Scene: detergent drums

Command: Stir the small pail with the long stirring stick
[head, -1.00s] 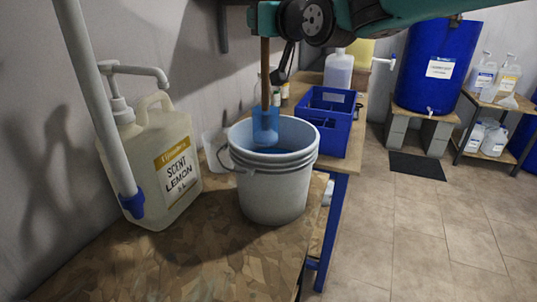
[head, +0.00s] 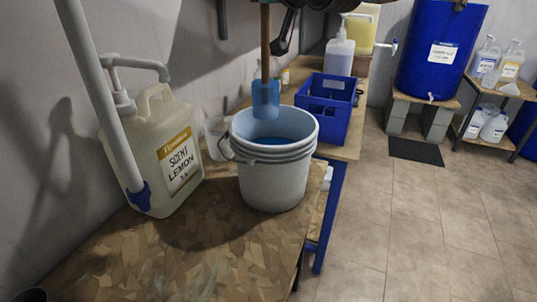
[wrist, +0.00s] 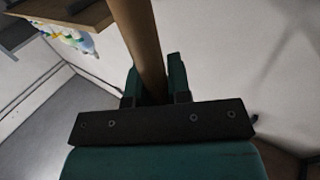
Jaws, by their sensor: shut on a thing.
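The long stirring stick (head: 265,45) is brown with a blue paddle (head: 265,98) at its lower end. It hangs upright over the small pail (head: 273,182), a ribbed white bucket holding blue liquid (head: 276,142). The paddle's lower end shows against the pail's far inner wall, clear above the liquid. I cannot tell whether it is still below the rim. In the wrist view my gripper (wrist: 155,88) is shut on the stick's shaft (wrist: 141,35). In the head view the gripper's jaws are out of frame above.
A lemon scent jug (head: 158,155) with a pump stands left of the pail, behind a grey pole (head: 98,100). A clear cup (head: 216,136) is close to the pail's left. A blue crate (head: 325,105) stands behind right. The bench front (head: 190,255) is bare.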

